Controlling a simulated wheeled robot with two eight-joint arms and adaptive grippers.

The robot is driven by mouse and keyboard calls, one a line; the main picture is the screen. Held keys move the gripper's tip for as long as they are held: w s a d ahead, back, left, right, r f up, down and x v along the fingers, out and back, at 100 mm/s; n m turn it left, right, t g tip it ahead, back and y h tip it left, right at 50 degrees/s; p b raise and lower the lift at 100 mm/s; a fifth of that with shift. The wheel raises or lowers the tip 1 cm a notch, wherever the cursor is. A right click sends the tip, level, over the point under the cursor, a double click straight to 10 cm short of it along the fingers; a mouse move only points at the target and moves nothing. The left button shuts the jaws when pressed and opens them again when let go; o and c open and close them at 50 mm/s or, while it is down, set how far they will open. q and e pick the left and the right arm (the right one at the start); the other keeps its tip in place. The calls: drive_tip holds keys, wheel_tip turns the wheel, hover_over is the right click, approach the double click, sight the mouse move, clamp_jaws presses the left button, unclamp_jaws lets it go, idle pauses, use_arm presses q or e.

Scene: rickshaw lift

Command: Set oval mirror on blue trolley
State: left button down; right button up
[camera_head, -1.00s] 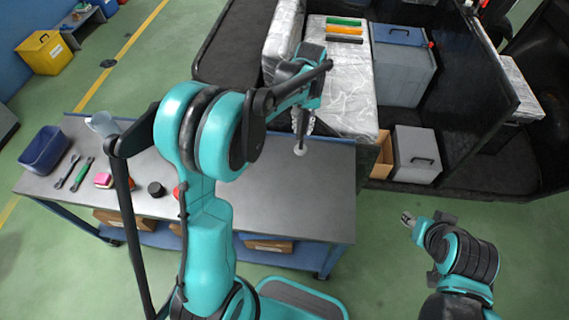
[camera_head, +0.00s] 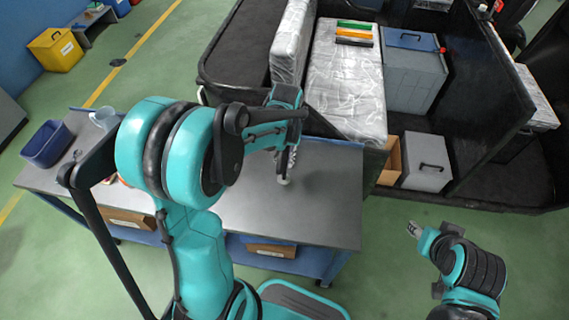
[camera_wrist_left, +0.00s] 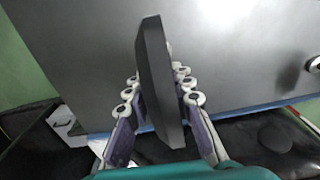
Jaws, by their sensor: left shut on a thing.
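The blue trolley (camera_head: 325,215) has a grey metal top and blue frame and stands in front of me. Its top also fills much of the left wrist view (camera_wrist_left: 240,50). My left gripper (camera_head: 285,165) is over the right half of that top. In the left wrist view, the gripper (camera_wrist_left: 160,97) is shut on a dark flat thing (camera_wrist_left: 155,75), seen nearly edge-on, which I take to be the oval mirror. Its face and outline are hidden, and its height above the top is unclear. My right gripper (camera_head: 413,229) is small, over the floor; its jaw state is unclear.
A blue bin (camera_head: 47,144) stands at the trolley's left end. My left arm hides much of the left half. Behind is a black cargo bed (camera_head: 228,75) with wrapped blocks (camera_head: 345,85) and grey boxes (camera_head: 415,82). The trolley's right end is clear.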

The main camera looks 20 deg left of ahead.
use_arm(q)
wheel_tip(320, 180, down, 2)
drive_tip(key=shift+f, duration=0.15)
drive_tip(key=shift+f+b, duration=0.1)
drive_tip(key=shift+b, duration=0.3)
drive_tip(key=c, duration=1.3)
unclamp_jaws()
